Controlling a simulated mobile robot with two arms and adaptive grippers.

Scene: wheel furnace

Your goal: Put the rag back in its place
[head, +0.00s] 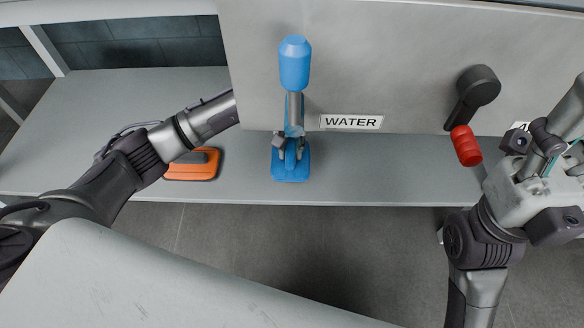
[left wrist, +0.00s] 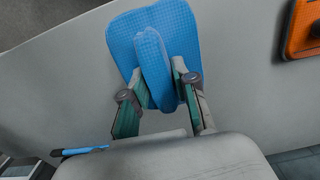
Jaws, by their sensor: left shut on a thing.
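The blue rag (head: 290,172) is over the grey shelf, just below the panel's lower edge. My left gripper (head: 290,145) is shut on its raised middle fold. In the left wrist view the rag (left wrist: 183,22) shows a textured flat part, with the fold pinched between the two fingers (left wrist: 160,95). I cannot tell whether the rag touches the shelf. Part of my left arm is hidden behind the panel. My right gripper (head: 550,150) is at the right edge of the head view, away from the rag; its fingers do not show clearly.
The grey shelf (head: 120,110) has free room at left. An orange object (head: 205,170) with a dark top lies there, partly behind my left arm. The panel bears a blue-handled lever (head: 295,65), a WATER label (head: 351,122) and a red-handled lever (head: 466,145).

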